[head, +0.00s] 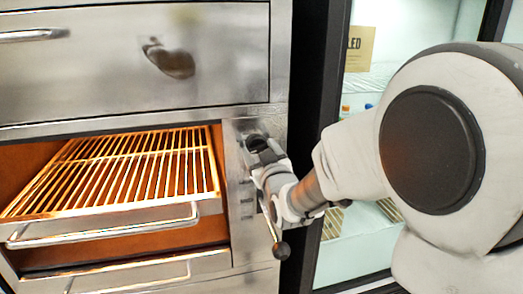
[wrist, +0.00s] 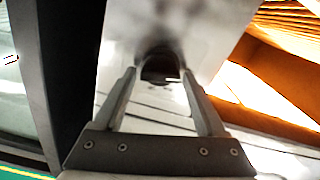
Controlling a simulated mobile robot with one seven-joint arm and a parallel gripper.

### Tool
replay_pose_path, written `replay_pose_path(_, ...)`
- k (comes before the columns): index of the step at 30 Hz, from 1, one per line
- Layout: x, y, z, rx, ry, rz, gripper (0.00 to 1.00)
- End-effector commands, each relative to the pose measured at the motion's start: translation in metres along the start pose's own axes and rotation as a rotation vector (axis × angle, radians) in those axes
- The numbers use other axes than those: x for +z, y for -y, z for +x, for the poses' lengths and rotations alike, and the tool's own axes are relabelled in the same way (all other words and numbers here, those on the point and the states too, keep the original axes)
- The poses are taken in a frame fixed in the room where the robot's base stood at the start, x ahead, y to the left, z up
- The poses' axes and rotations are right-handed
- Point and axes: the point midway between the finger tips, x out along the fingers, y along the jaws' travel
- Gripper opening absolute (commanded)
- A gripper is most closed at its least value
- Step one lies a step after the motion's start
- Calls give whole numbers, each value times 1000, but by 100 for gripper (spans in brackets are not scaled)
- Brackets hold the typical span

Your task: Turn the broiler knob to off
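The broiler knob (wrist: 160,66) is dark and round, on the bright metal panel. In the wrist view it lies between and just beyond my gripper's two fingertips. My gripper (wrist: 160,76) is open, with one finger on each side of the knob and a narrow gap showing. I cannot tell how far the tips are from the panel. In the head view the knob (head: 256,142) is at the top of the narrow panel right of the broiler opening, and my gripper (head: 264,160) is right at it. The knob's lower part and its pointer are hidden or blurred.
The broiler's wire rack (head: 130,165) is left of the panel, over a glowing orange interior. A lever with a dark ball end (head: 281,249) hangs below my gripper. A glass-door fridge (head: 350,245) stands at the right, behind my arm. A steel drawer (head: 110,85) is above the opening.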

Motion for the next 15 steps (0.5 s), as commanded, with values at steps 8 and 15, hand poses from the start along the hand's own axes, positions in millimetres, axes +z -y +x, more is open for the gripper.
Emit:
replay_pose_path(8,0,0,0,0,0,0,22)
replay_pose_path(15,0,0,0,0,0,5,4)
